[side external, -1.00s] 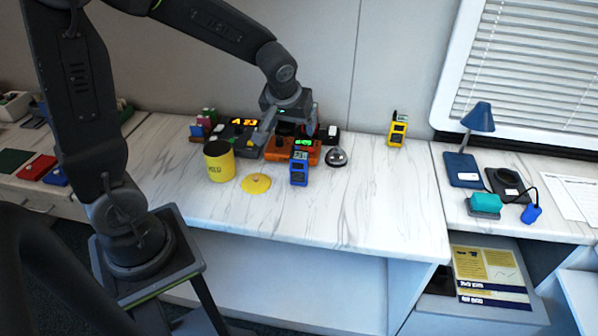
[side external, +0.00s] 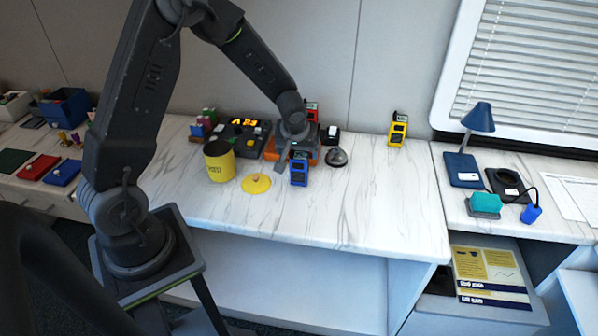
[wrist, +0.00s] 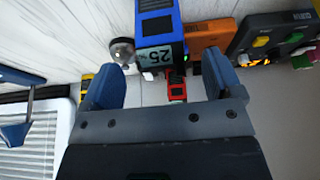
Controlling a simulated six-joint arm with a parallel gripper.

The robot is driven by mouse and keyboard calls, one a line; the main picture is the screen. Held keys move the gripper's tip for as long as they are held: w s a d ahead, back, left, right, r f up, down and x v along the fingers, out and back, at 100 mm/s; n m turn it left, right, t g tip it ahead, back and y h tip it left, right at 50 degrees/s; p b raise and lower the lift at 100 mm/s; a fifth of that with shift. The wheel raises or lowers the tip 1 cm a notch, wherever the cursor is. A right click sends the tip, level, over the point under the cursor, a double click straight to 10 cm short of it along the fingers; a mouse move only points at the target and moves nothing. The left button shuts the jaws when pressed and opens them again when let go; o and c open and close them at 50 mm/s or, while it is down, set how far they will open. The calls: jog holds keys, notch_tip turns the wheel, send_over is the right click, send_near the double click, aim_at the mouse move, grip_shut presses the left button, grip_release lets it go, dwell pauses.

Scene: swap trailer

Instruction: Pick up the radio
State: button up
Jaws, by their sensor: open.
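A blue handheld radio (side external: 299,172) with a dark screen stands on the marble counter, near its middle. In the wrist view the blue radio (wrist: 158,22) shows top centre, with its "25%" display facing me. My gripper (side external: 290,152) is open and empty, low over the counter just behind and above the blue radio. In the wrist view the two fingers of my gripper (wrist: 162,72) are spread, with the radio's display end in line with the gap. I cannot tell whether they touch it. A red radio-like device (side external: 312,110) and a yellow one (side external: 397,131) stand farther back.
An orange device (side external: 270,150) and a dark control box (side external: 243,135) lie close behind and left. The counter's front right is clear.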

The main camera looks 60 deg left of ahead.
aim_at(299, 155)
jog(key=x, duration=0.4)
jog(key=shift+a+f, duration=0.1)
jog(key=shift+f, duration=0.2)
jog(key=c, duration=1.4)
jog(key=shift+c, duration=0.2)
jog(key=shift+r, duration=0.1)
